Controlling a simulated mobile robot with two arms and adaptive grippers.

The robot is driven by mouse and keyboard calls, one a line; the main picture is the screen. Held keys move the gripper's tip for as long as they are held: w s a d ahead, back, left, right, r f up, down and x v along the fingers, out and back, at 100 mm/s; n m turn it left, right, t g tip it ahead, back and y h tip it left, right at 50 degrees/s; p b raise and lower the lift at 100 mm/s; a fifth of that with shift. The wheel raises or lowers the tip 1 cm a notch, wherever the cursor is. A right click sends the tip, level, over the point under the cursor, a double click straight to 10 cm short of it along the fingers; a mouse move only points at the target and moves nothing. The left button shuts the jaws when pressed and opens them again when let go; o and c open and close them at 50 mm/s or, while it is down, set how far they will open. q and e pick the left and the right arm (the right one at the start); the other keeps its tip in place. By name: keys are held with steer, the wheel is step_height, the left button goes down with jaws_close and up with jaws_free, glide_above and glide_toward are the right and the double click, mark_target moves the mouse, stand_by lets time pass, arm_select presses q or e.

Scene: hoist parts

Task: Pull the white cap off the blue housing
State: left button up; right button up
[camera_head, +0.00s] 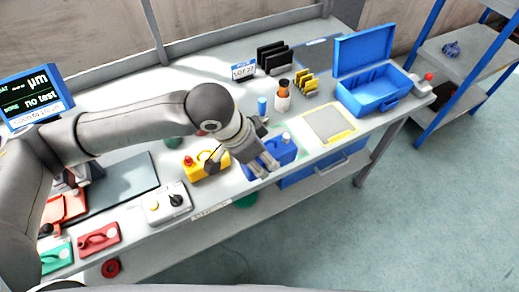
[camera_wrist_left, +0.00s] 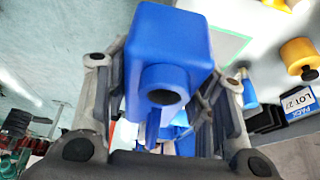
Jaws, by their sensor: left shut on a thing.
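The blue housing (camera_head: 284,151) stands near the front edge of the bench in the head view. In the left wrist view the blue housing (camera_wrist_left: 172,40) shows a round collar with a dark opening facing the camera. My left gripper (camera_head: 267,166) reaches down over it from the left. In the wrist view the fingers of my left gripper (camera_wrist_left: 165,75) lie on either side of the blue body, shut on it. My right gripper is not in view.
An open blue case (camera_head: 372,92), an orange bottle (camera_head: 282,97) and black racks (camera_head: 273,59) stand farther back.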

arm_select(q)
steer(key=shift+r, duration=0.1)
stand_by(0.3)
steer(key=shift+w+p, duration=0.5)
steer(key=shift+w, duration=0.9)
steer(key=w+p, duration=0.1)
steer(key=w, duration=1)
steer(key=shift+a+p, duration=0.2)
steer(key=shift+p, duration=0.2)
steer(key=shift+f+b, duration=2.1)
steer(key=shift+f, duration=4.3)
